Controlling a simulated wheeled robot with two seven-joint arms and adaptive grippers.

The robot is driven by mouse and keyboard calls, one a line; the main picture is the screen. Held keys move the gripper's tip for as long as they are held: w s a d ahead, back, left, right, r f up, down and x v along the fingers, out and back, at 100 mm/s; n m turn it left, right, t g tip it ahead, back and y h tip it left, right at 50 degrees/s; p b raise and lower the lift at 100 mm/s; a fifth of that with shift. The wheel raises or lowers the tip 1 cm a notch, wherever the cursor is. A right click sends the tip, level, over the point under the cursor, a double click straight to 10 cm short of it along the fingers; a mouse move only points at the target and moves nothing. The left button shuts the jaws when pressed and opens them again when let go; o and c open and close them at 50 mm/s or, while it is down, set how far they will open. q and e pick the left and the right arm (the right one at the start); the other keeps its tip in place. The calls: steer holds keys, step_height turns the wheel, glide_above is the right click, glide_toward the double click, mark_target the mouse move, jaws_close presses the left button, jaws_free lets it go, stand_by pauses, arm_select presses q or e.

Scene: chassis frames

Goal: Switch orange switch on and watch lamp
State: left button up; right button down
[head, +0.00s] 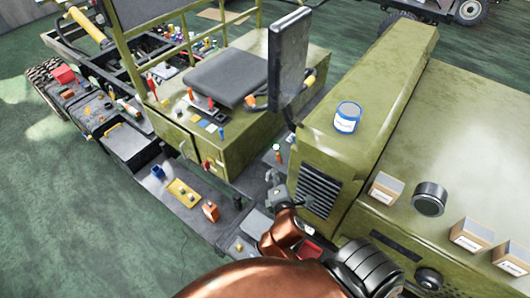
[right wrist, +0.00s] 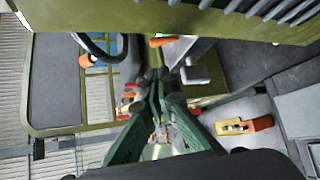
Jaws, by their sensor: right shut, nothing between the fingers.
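The orange switch (head: 210,211) is a small orange block on the dark lower deck of the green vehicle, beside a yellow plate. I cannot tell which thing is the lamp. My left gripper is out of view.
A yellow plate (head: 183,192) and a blue part (head: 158,172) are on the deck left of the switch. The seat box (head: 235,105) and the green hood (head: 400,110) flank my right gripper.

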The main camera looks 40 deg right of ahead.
mark_target(273, 166)
steer(key=p+x, duration=0.1)
steer(key=x, duration=0.7)
steer(key=shift+w+d, duration=0.1)
steer(key=shift+d, duration=0.1)
steer(key=shift+w+d+f+p, duration=0.15)
steer(key=shift+w+d+p, duration=0.05)
steer(key=shift+w+p, duration=0.1)
steer(key=shift+w+d+f, duration=0.15)
steer(key=shift+w, duration=0.05)
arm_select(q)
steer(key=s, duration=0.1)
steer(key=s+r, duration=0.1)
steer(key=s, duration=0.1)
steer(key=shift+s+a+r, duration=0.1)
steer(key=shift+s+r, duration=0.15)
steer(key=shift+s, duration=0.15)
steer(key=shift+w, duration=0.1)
